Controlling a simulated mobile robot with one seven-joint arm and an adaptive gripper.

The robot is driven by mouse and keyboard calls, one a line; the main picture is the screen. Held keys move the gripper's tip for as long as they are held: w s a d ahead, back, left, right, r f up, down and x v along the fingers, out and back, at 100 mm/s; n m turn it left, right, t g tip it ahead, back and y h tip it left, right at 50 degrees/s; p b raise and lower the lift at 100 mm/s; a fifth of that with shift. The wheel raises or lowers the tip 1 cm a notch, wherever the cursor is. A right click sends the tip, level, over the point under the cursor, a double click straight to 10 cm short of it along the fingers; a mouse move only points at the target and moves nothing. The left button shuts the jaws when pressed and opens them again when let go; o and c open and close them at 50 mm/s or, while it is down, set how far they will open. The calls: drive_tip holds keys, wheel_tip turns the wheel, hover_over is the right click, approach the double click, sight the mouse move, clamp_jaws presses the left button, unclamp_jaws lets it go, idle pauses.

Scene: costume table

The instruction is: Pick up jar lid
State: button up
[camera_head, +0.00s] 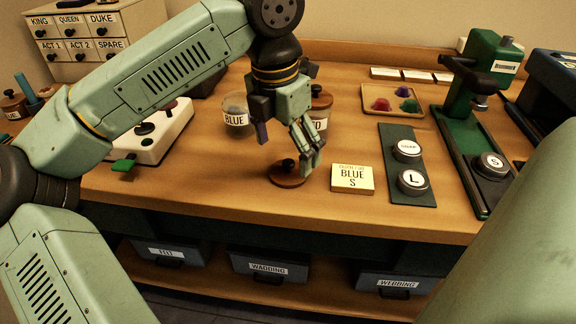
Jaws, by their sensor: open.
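The jar lid (287,180), a round brown wooden disc with a dark knob, lies flat on the wooden table (220,195) near its front edge. My gripper (310,160) points down just above and to the right of the lid's knob. Its fingers are open and partly overlap the lid in this view. Whether a finger touches the lid I cannot tell. Another jar with a brown lid (320,98) stands behind my gripper, partly hidden.
Farther right are a dark strip with buttons (428,195) and a green press (484,75). A white box with a green lever (150,140) stands left. A tray (378,112) holds coloured pieces behind.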

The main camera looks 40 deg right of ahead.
sight(288, 161)
drive_tip(key=shift+d+f+p, duration=0.15)
drive_tip(key=shift+d+f, duration=0.05)
drive_tip(key=shift+f, duration=0.75)
drive_tip(key=shift+d+f+p, duration=0.15)
drive_tip(key=shift+d+f, duration=0.05)
drive_tip(key=shift+f, duration=0.75)
drive_tip(key=shift+c, duration=0.5)
drive_tip(key=c, duration=1.1)
drive_tip(key=shift+o, duration=0.2)
drive_tip(key=shift+r, duration=0.2)
